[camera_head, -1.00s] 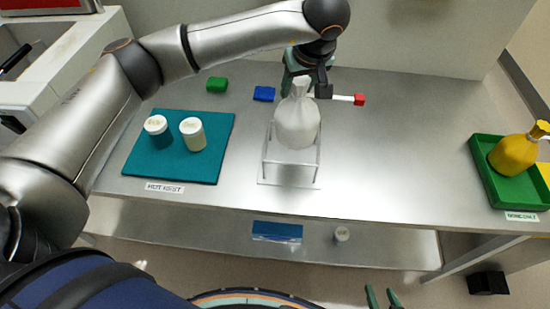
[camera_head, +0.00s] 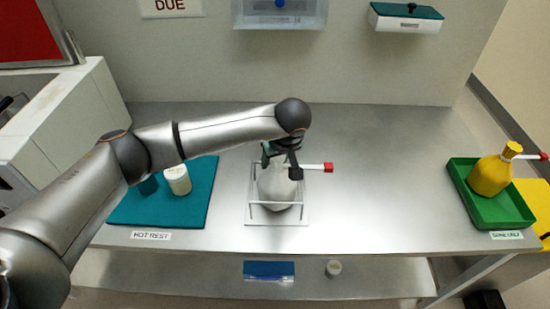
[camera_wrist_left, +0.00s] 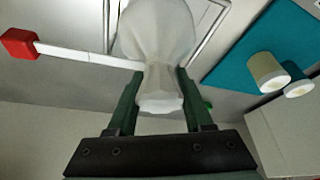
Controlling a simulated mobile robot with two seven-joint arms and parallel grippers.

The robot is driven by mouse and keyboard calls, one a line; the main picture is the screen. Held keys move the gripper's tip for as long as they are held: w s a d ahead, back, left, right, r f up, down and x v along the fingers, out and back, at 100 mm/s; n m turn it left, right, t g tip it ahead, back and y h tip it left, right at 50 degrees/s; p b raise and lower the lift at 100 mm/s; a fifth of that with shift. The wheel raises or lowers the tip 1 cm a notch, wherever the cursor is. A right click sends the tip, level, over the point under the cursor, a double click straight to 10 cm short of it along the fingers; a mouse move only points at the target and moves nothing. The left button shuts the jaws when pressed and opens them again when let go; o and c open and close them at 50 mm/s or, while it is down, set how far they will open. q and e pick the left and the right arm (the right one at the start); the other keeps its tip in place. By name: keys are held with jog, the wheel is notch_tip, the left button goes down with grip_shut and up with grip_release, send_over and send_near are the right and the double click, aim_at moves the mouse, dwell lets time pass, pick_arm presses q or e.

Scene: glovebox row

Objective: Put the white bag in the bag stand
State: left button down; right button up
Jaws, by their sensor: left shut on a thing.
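The white bag (camera_head: 275,188) is upright inside the clear frame of the bag stand (camera_head: 300,222), its body between the bars. Whether its bottom rests on the base is unclear. My left gripper (camera_head: 279,155) is above the stand, shut on the bag's neck. In the left wrist view, the fingers (camera_wrist_left: 159,75) close on both sides of the neck, and the bag (camera_wrist_left: 157,30) extends beyond them. A white strip with a red end (camera_head: 328,167) sticks out from the neck to the right, past the stand. My right gripper is out of view.
A teal mat (camera_head: 190,212) with white-lidded jars (camera_head: 177,180) lies left of the stand, partly under my left arm. A green tray (camera_head: 510,217) with a yellow bag (camera_head: 490,176) is at the far right. The table between stand and tray is clear.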

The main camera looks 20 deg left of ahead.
aim_at(282, 184)
pick_arm(q)
jog(key=shift+f+b, duration=0.15)
jog(key=shift+b, duration=0.15)
jog(key=shift+c, duration=1.5)
grip_release()
jog(key=shift+d+r, duration=0.1)
jog(key=shift+r, duration=0.4)
jog(key=v, duration=1.1)
jog(key=shift+s+r+b, duration=0.15)
jog(key=shift+r+b, duration=0.05)
jog(key=shift+b, duration=0.2)
jog(key=shift+d, duration=0.1)
